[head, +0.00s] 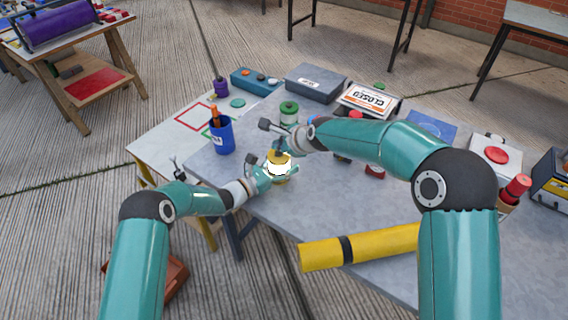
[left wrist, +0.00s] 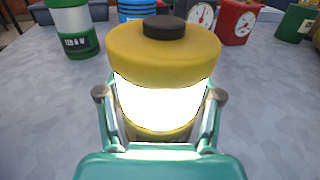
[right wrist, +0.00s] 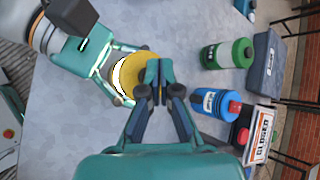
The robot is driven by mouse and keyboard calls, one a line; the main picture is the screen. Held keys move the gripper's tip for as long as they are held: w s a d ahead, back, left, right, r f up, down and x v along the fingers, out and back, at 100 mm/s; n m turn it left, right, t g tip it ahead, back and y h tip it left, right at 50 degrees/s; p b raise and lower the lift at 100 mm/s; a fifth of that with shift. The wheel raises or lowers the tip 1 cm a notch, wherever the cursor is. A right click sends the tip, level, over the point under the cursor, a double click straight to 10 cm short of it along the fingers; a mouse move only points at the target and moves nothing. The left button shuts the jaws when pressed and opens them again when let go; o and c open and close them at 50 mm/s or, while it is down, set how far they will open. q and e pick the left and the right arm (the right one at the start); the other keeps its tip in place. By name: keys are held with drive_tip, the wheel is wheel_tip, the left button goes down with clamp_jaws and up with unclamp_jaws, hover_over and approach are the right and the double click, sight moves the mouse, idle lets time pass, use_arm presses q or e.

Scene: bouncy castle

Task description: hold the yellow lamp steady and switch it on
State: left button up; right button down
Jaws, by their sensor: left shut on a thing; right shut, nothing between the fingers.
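The yellow lamp (head: 280,157) stands upright on the grey table, its middle band glowing bright white. In the left wrist view the lamp (left wrist: 165,48) has a yellow cap with a black button (left wrist: 164,27) on top. My left gripper (head: 272,172) is shut on the lamp, with its fingers on both sides of the glowing band (left wrist: 160,100). My right gripper (head: 278,150) is shut and empty above the lamp's top. In the right wrist view its closed fingertips (right wrist: 158,68) overlap the yellow cap (right wrist: 138,72) and hide the button; I cannot tell whether they touch it.
A green-and-white canister (right wrist: 228,54) and a blue canister (right wrist: 213,102) stand near the lamp. A blue cup (head: 222,136) is to the left. A yellow tube (head: 360,246) lies at the table's front. A closed sign (head: 368,100) is at the back. The table left of the tube is clear.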

sight(280, 154)
drive_tip(key=shift+r, duration=0.2)
drive_tip(key=shift+r, duration=2.9)
use_arm(q)
drive_tip(key=o, duration=1.5)
drive_tip(key=shift+o, duration=0.2)
